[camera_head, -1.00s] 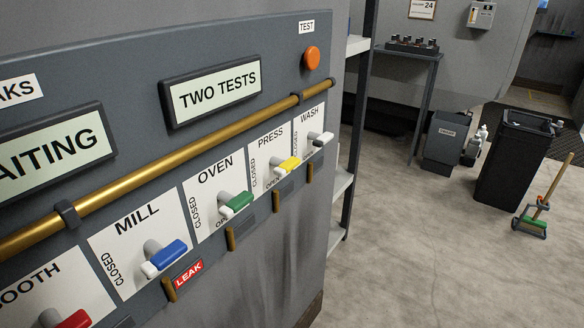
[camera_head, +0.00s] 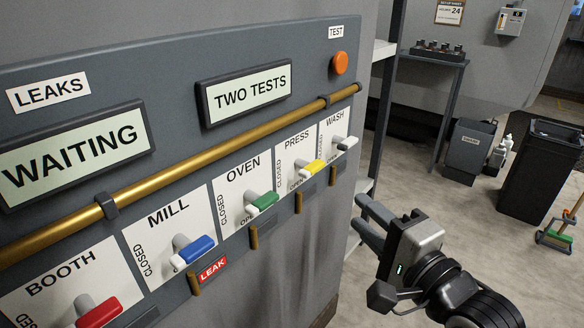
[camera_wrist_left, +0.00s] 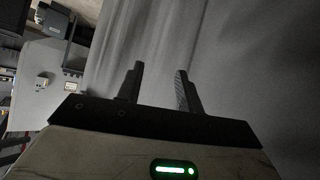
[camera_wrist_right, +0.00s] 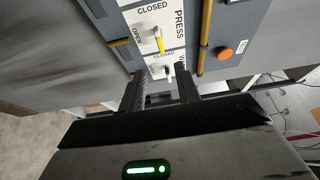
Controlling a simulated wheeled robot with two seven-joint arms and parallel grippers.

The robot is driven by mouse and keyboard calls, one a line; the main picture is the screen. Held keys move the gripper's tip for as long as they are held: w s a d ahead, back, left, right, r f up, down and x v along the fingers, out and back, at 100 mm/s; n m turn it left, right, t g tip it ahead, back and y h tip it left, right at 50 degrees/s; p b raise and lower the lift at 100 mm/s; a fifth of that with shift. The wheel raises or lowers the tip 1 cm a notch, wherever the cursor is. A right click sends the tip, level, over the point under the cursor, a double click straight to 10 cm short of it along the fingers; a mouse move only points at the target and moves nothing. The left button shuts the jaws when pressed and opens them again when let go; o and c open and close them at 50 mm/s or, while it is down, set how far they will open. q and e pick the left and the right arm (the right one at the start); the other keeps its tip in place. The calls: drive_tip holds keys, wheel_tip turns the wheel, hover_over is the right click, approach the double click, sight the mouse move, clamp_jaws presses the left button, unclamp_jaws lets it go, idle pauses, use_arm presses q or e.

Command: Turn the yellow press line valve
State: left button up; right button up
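The yellow press line valve (camera_head: 314,167) is a yellow-handled lever on the white PRESS plate, between the green OVEN lever (camera_head: 263,202) and the white WASH lever (camera_head: 346,143). It also shows in the right wrist view (camera_wrist_right: 159,41), above the fingers. My right gripper (camera_head: 366,217) is in front of the panel, below and right of the yellow lever and apart from it. Its two fingers (camera_wrist_right: 161,91) are open and empty. My left gripper (camera_wrist_left: 158,85) is outside the head view; its wrist view shows open, empty fingers facing a grey surface.
A brass pipe (camera_head: 180,165) runs across the panel above the levers. The blue MILL lever (camera_head: 193,250) and red BOOTH lever (camera_head: 99,312) are further left, with a red LEAK tag (camera_head: 212,269) below MILL. An orange TEST button (camera_head: 340,63) is at top right. Shelving (camera_head: 384,50) stands beside the panel.

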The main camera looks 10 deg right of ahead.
sight(315, 172)
drive_tip(key=p+x, duration=0.1)
drive_tip(key=x, duration=1.4)
drive_tip(key=shift+w+a, duration=0.25)
drive_tip(key=shift+w, duration=0.1)
clamp_jaws()
